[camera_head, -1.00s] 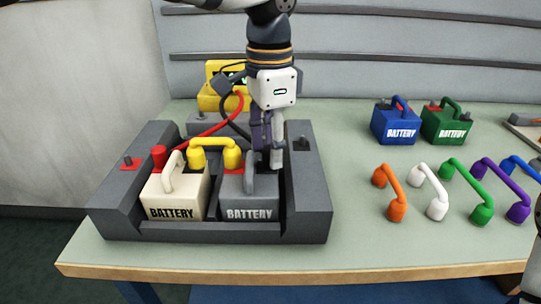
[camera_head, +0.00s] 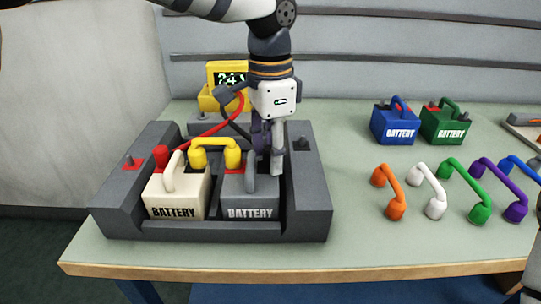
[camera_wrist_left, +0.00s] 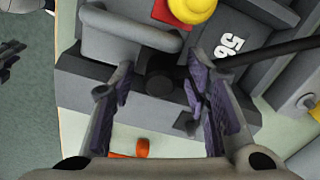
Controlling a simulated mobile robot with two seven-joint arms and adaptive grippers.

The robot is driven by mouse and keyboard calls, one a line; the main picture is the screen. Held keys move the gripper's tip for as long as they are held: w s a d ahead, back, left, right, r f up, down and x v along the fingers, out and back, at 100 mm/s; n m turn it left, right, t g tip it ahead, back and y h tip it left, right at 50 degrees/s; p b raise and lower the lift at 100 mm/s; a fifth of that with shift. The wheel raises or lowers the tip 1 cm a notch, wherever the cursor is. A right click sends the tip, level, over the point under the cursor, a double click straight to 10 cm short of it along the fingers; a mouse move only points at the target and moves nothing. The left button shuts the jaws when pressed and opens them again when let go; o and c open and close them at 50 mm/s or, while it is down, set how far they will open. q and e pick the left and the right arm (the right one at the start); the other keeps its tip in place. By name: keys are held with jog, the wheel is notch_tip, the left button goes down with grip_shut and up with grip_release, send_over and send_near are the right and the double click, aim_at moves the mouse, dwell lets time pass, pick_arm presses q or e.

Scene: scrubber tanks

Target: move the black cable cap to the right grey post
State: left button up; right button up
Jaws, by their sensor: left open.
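My left gripper (camera_head: 268,165) points down over the right end of the grey battery (camera_head: 238,190), its fingers apart. In the left wrist view, a dark round piece that looks like the black cable cap (camera_wrist_left: 160,82) sits between the open fingers, near the battery's end. A black cable (camera_wrist_left: 275,46) runs in from the right and passes behind one finger. In the head view the gripper hides the cap. The right grey post (camera_head: 302,143) stands on a black pad on the tray's right rim, just right of the gripper. Only part of my right arm shows at the lower right edge.
The dark grey tray (camera_head: 120,200) also holds a cream battery (camera_head: 178,195). A yellow bridge (camera_head: 215,143) joins the batteries. The left post (camera_head: 130,161) has a red pad. A yellow charger (camera_head: 228,77) stands behind. Loose coloured bridges and two batteries lie to the right.

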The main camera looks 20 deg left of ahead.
aim_at(271, 149)
dwell(0.6)
pick_arm(q)
grip_shut()
jog(key=shift+r, duration=0.1)
jog(key=shift+r, duration=2.95)
jog(key=shift+n, duration=1)
